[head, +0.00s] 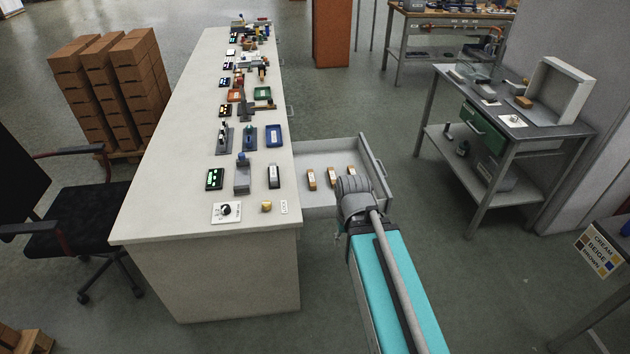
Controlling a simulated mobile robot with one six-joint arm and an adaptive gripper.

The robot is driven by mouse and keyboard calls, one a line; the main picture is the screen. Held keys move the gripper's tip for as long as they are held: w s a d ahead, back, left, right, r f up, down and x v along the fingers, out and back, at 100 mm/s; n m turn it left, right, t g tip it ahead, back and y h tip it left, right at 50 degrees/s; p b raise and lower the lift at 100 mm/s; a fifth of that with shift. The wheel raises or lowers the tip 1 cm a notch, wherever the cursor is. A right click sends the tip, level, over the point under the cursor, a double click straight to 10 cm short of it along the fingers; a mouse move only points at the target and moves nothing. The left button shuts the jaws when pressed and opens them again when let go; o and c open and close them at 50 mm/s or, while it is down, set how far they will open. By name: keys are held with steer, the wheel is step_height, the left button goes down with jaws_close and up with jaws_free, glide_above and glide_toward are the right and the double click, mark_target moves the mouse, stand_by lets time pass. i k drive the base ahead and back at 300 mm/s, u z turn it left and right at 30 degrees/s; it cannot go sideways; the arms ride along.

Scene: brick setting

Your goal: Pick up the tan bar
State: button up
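Three small bars lie side by side in an open, pale grey drawer (375,168) at the right side of the long counter. The left bar (311,180), the middle bar (332,177) and the right bar (351,170) look tan to orange-brown, with pale labels or faces. They are too small to tell which one is the tan bar. My arm reaches up from the bottom, and its grey wrist end covers the drawer's near right part, close to the right bar. The fingers of my gripper do not show.
The long pale counter (165,190) carries several small devices and trays. A grey workbench (470,85) with a green drawer stands at the right. A black chair (65,215) and brick stacks (110,80) are at the left. Floor between drawer and workbench is clear.

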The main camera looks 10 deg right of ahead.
mark_target(310, 175)
steer(key=u, duration=0.1)
steer(key=i, duration=1)
steer(key=z, duration=0.05)
